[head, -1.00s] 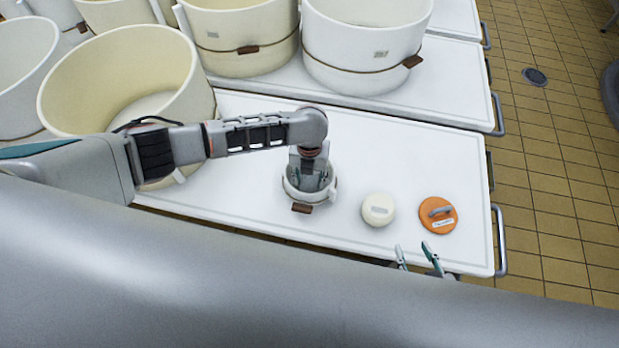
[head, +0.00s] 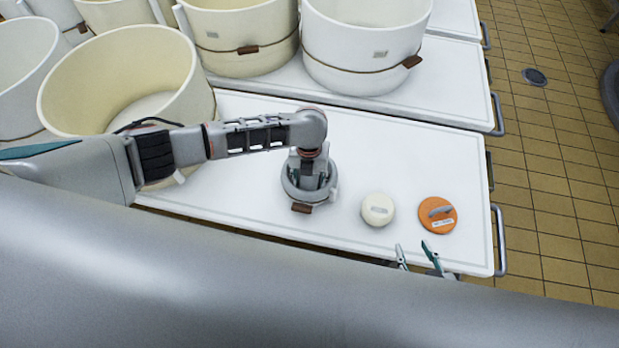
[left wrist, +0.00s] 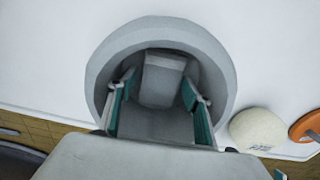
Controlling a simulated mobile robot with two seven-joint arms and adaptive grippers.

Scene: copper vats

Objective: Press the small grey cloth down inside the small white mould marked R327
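The small white mould (head: 335,187) stands upright on the white table, a brown piece at its front. Its marking is not readable. The small grey cloth (head: 291,186) now covers the mould's rim as a grey ring and goes down inside; in the left wrist view the cloth (left wrist: 103,62) forms a wide grey ring around my fingers. My left gripper (head: 313,184) points down into the mould, its teal fingers spread apart, also in the left wrist view (left wrist: 160,92). The mould's bottom is hidden. My right gripper (head: 418,257) is open and empty near the table's front edge.
Large vats (head: 125,85) stand behind and to the left. The table is clear behind the mould.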

